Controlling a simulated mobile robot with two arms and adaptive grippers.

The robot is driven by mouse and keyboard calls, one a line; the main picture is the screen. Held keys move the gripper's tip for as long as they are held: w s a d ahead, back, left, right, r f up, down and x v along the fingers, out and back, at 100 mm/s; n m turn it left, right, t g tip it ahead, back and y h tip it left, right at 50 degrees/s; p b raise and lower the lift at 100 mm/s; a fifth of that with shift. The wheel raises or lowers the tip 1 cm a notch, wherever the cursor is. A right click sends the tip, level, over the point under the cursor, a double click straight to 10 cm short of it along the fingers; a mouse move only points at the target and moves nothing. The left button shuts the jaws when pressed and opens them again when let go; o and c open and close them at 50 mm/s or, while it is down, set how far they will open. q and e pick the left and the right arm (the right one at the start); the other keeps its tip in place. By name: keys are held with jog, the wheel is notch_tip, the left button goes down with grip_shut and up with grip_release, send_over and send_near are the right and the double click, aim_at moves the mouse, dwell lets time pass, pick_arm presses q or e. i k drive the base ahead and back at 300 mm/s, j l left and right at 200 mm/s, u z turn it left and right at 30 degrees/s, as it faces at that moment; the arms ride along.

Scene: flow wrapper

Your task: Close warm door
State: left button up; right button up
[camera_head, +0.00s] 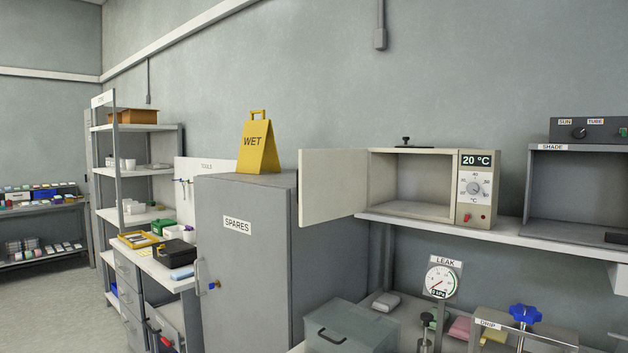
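The warm box (467,190) is a beige oven-like cabinet on the wall shelf, with a 20 °C display and a dial on its right side. Its door (333,184) stands wide open, swung out to the left of the opening. The inside (412,183) looks empty. Neither of my grippers shows in the head view.
A grey SPARES cabinet (245,265) with a yellow WET sign (258,146) on top stands left of the open door. A SHADE box (578,185) is on the shelf at right. Below are a LEAK gauge (441,281) and a grey-green box (345,329).

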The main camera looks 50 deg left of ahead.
aim_at(331, 183)
jog(key=j, duration=0.85)
jog(key=j+z, duration=0.15)
jog(key=j, duration=1.5)
jog(key=k+j+z, duration=0.1)
jog(key=j, duration=0.75)
jog(key=j+z, duration=0.1)
jog(key=j, duration=0.75)
jog(key=k, duration=0.1)
